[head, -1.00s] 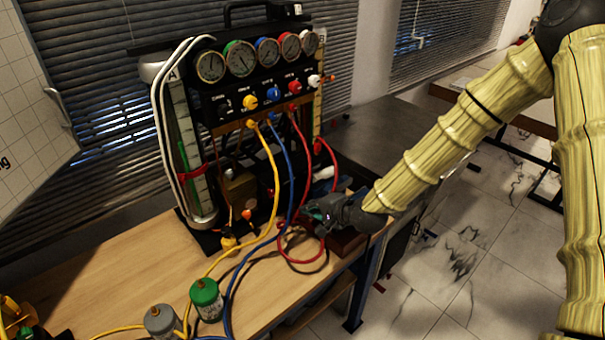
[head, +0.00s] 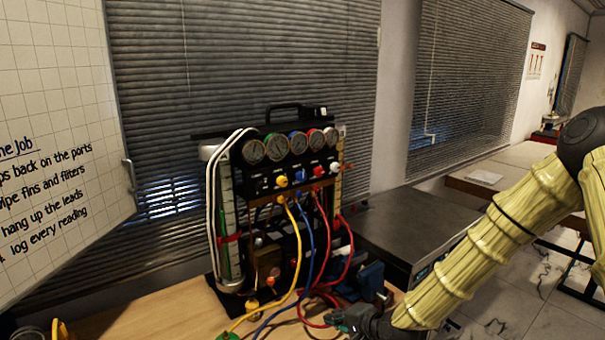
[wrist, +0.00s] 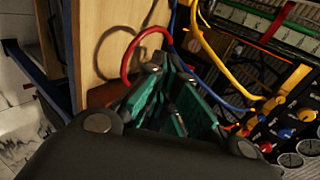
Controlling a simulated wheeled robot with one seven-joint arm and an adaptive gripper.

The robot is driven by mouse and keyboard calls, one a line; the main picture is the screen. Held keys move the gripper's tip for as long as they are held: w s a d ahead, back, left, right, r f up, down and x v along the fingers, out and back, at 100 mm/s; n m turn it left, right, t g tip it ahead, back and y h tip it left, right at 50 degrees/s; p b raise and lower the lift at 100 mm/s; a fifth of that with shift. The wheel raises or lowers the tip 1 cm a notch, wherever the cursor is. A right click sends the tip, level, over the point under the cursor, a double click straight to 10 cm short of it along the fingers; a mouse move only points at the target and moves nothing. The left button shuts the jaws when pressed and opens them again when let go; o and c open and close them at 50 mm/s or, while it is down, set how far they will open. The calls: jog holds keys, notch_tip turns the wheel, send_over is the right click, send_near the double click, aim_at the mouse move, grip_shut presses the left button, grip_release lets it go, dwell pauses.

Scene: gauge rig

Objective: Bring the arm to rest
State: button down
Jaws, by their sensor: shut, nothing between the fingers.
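My gripper (head: 345,318) is at the lower middle of the head view, by the right end of the wooden bench (head: 125,322), in front of the gauge rig (head: 275,185). In the wrist view its green-padded fingers (wrist: 172,105) are together with nothing held. A red hose (wrist: 128,62) loops just beyond the fingers there; I cannot tell whether they touch it. My yellow, bamboo-like arm comes in from the right side of the head view.
Yellow, blue and red hoses hang from the rig to the bench. A blue device (head: 364,280) stands near my gripper. A dark-topped cabinet (head: 415,225) is to the right. A whiteboard (head: 55,130) is at the left, and blinds (head: 250,60) cover the windows behind.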

jog(key=s+d+f+n+g+h, duration=0.3)
jog(key=s+f+n+g, duration=0.1)
jog(key=s+f, duration=1.35)
jog(key=s+d+f+n+g+h, duration=0.2)
jog(key=s+d+f, duration=0.3)
jog(key=s, duration=0.7)
jog(key=s+d+f+n+g+h+b, duration=0.1)
jog(key=s+d+f+n+g, duration=0.2)
jog(key=s, duration=0.9)
notch_tip(320, 180, down, 3)
jog(key=d+n, duration=0.1)
jog(key=d, duration=0.1)
jog(key=shift+s+d+h+b, duration=0.3)
jog(key=shift+d+h, duration=0.05)
jog(key=shift+h, duration=0.05)
